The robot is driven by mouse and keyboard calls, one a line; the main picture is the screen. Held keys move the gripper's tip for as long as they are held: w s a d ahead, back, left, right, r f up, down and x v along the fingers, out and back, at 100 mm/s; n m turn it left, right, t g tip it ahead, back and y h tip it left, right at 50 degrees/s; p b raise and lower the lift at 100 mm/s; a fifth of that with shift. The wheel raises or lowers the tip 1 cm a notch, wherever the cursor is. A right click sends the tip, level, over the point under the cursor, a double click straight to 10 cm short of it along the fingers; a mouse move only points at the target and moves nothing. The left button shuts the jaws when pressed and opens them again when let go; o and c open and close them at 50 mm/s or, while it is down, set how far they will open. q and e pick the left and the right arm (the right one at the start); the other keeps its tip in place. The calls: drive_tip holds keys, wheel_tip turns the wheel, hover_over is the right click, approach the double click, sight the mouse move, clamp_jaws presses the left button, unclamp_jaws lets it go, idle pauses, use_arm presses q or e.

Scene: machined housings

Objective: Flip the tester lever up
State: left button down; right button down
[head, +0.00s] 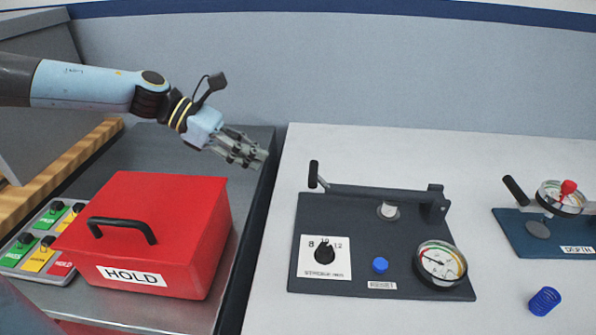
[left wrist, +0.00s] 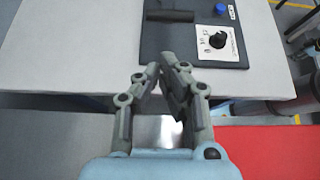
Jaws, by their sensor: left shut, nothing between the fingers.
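The tester is a dark plate (head: 310,240) on the white table, with a stroke dial (head: 325,252), a blue reset button (head: 380,265) and a round gauge (head: 440,263). Its lever (head: 375,193) lies low across the plate's back, hinged at the right, with a black grip (head: 313,175) at its left end. My left gripper (head: 258,157) is shut and empty, in the air left of the grip and apart from it. In the left wrist view the fingers (left wrist: 161,72) point toward the tester plate (left wrist: 190,45), part of which is cut off. My right gripper is not in view.
A red HOLD box (head: 180,215) with a black handle stands at the left, beside a panel of coloured buttons (head: 40,240). A gap separates the two tables.

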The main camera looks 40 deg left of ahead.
use_arm(q)
drive_tip(key=b+x, duration=0.1)
drive_tip(key=x, duration=0.8)
drive_tip(key=shift+w+d+f, duration=0.3)
drive_tip(key=shift+d, duration=0.05)
drive_tip(key=shift+r, duration=0.1)
